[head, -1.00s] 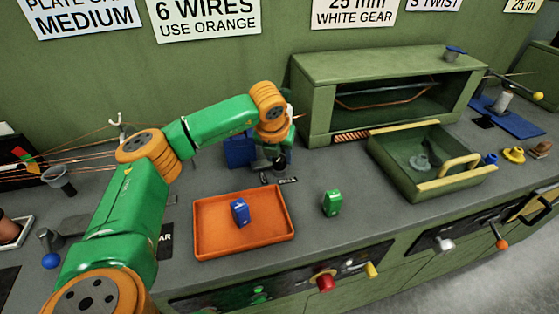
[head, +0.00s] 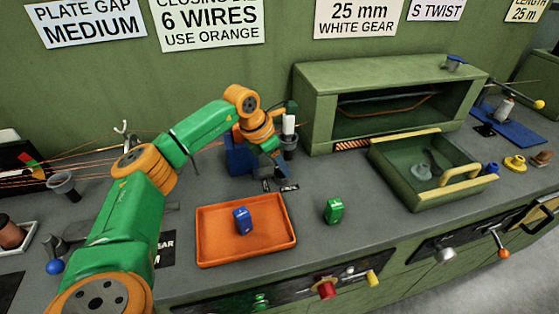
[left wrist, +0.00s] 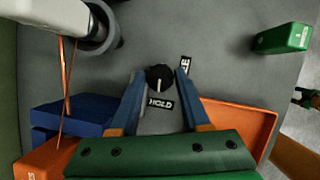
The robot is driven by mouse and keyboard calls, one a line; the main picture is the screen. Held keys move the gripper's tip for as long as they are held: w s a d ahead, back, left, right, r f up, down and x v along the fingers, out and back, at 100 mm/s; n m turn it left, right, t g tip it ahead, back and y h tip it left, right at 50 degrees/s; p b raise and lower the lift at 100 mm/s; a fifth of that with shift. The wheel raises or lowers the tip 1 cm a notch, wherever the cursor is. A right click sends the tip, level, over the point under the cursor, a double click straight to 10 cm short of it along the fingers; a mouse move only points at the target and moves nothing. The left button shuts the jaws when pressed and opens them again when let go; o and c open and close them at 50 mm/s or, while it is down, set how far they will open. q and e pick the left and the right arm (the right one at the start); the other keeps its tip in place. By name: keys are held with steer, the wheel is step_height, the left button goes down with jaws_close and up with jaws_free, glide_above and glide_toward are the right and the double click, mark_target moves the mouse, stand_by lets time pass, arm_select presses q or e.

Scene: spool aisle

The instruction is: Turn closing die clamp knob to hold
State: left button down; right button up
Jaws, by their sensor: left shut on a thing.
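The clamp knob (left wrist: 159,78) is small, round and black, with a pale pointer line. In the left wrist view the line points down, roughly toward the HOLD label (left wrist: 160,104). A second label (left wrist: 186,66), partly covered, lies up and right of the knob. My left gripper (left wrist: 160,74) is shut on the knob, one blue finger on each side. In the head view my left gripper (head: 281,172) points down at the bench beside the two labels and hides the knob. My right gripper does not show.
A blue block (head: 240,157) stands left of the gripper, and a white-topped post (head: 288,128) close behind it. An orange tray (head: 214,249) holding a blue piece (head: 242,220) is in front. A green piece (head: 334,210) stands right of it. Thin wires run in from the left.

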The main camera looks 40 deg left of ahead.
arm_select(q)
steer(key=shift+m, duration=0.5)
steer(key=shift+c, duration=1.9)
jaws_free()
steer(key=v, duration=0.7)
steer(key=shift+w+a, duration=0.1)
